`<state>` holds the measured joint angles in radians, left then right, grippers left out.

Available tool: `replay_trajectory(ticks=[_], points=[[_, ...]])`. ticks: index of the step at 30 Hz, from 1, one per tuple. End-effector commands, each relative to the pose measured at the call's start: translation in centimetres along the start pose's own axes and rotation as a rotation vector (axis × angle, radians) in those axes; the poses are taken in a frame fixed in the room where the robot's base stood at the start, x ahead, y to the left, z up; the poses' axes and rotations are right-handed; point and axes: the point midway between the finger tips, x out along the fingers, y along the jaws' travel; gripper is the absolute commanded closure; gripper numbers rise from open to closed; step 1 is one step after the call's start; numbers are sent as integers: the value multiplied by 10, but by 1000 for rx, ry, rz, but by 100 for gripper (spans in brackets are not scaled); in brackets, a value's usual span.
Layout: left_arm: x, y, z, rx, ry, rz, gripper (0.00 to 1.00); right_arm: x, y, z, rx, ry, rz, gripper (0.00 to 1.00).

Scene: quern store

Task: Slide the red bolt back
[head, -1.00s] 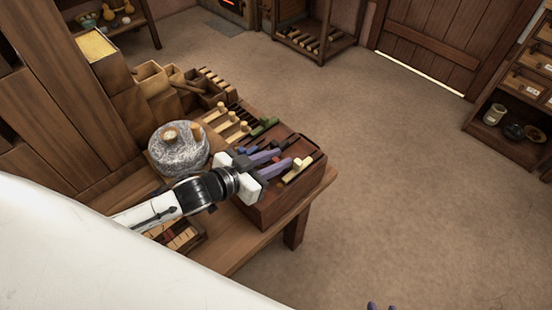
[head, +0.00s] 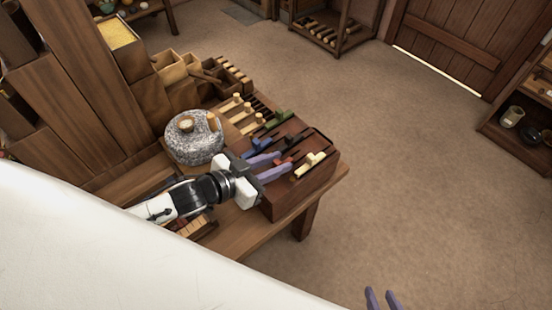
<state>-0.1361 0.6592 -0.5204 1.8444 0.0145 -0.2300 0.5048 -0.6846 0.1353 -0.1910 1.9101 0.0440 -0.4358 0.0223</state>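The red bolt (head: 284,161) is a small patch of red on top of a dark reddish-brown box (head: 310,187), mostly hidden by my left gripper. My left gripper (head: 286,160) has two purple fingers with a gap between them. Its tips are at the red bolt; I cannot tell whether they touch it. A blue bolt (head: 257,146) and a green bolt (head: 279,118) lie beyond it, and a cream bolt (head: 311,163) lies to its right. My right gripper (head: 381,298) shows only two separated purple fingertips at the bottom edge, over the floor.
The box sits at the right end of a wooden bench (head: 243,235). A grey round stone quern (head: 194,143) stands left of it, with wooden boxes (head: 172,68) behind. Open floor lies right of the bench. A shelf (head: 515,140) stands at the far right.

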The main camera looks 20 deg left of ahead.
Motion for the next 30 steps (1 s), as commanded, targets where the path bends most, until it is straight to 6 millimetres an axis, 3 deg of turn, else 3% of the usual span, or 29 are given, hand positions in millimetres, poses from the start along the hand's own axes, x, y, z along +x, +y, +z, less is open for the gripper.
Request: replay_trajectory(ticks=[11,24,30], points=[[-4,0,-1,-1,2,-1,75,0,0,1,0,-2,1,69],[-74,0,1,-1,-2,0,75,-2,0,0,0,-4,1,69],[-96,0,1,-1,0,0,75,-3,0,-1,0,-4,1,69]])
